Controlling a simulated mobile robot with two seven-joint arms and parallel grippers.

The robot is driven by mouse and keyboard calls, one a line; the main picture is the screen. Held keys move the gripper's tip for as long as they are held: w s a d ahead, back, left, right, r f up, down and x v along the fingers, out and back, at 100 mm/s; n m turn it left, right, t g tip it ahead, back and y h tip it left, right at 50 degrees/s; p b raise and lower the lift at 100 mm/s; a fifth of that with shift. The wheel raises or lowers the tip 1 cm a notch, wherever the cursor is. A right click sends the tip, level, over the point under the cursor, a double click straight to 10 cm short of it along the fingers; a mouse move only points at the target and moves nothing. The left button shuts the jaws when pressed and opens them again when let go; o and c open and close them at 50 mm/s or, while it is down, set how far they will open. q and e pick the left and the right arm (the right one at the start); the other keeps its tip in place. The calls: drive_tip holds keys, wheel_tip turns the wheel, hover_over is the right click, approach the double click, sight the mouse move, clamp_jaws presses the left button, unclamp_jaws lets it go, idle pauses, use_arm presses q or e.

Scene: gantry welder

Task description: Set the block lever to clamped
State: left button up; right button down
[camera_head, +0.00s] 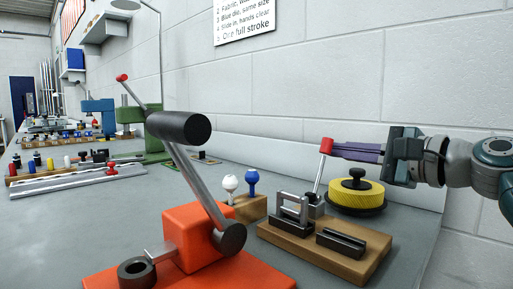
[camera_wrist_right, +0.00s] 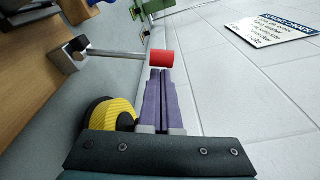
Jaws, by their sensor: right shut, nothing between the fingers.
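The block lever is a thin metal rod (camera_head: 320,172) with a red knob (camera_head: 326,146), rising from a dark pivot on a wooden block (camera_head: 335,249). It stands nearly upright, leaning slightly right in the head view. A metal clamp frame (camera_head: 291,208) sits beside its base. The red knob also shows in the wrist view (camera_wrist_right: 162,58). My right gripper (camera_head: 336,149) comes in from the right, its purple fingers shut and empty, tips right at the knob's side. Whether they touch it I cannot tell. My left gripper is not in view.
A yellow round weight (camera_head: 356,195) with a black knob stands just below my right fingers. An orange press (camera_head: 200,238) with a long black-handled lever stands to the left. White and blue ball-topped pegs (camera_head: 252,182) stand between. The wall is close behind.

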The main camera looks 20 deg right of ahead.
drive_tip(key=shift+a, duration=0.1)
idle(0.3)
drive_tip(key=shift+s+a+r+n, duration=0.1)
drive_tip(key=shift+a+r+n, duration=0.1)
drive_tip(key=shift+n, duration=0.2)
drive_tip(key=shift+a+r+n, duration=0.1)
drive_tip(key=shift+n, duration=0.2)
drive_tip(key=shift+s+a+r+n, duration=0.2)
drive_tip(key=shift+a+n, duration=0.15)
drive_tip(key=shift+n, duration=0.15)
drive_tip(key=shift+s+a+r+n, duration=0.1)
drive_tip(key=shift+s+a+n, duration=0.05)
drive_tip(key=shift+a+n, duration=0.3)
drive_tip(key=shift+s+a+r+n+t+b, duration=0.1)
drive_tip(key=shift+s+a+n+t+b, duration=0.15)
drive_tip(key=shift+a+n, duration=0.5)
drive_tip(key=shift+s+a+r+n+t+b, duration=0.15)
drive_tip(key=shift+s+a+n+b, duration=0.25)
drive_tip(key=shift+n, duration=0.6)
drive_tip(key=shift+s+a+n+t+b, duration=0.1)
drive_tip(key=shift+s+a+n+t, duration=0.1)
drive_tip(key=shift+a+n, duration=0.6)
drive_tip(key=shift+d, duration=0.15)
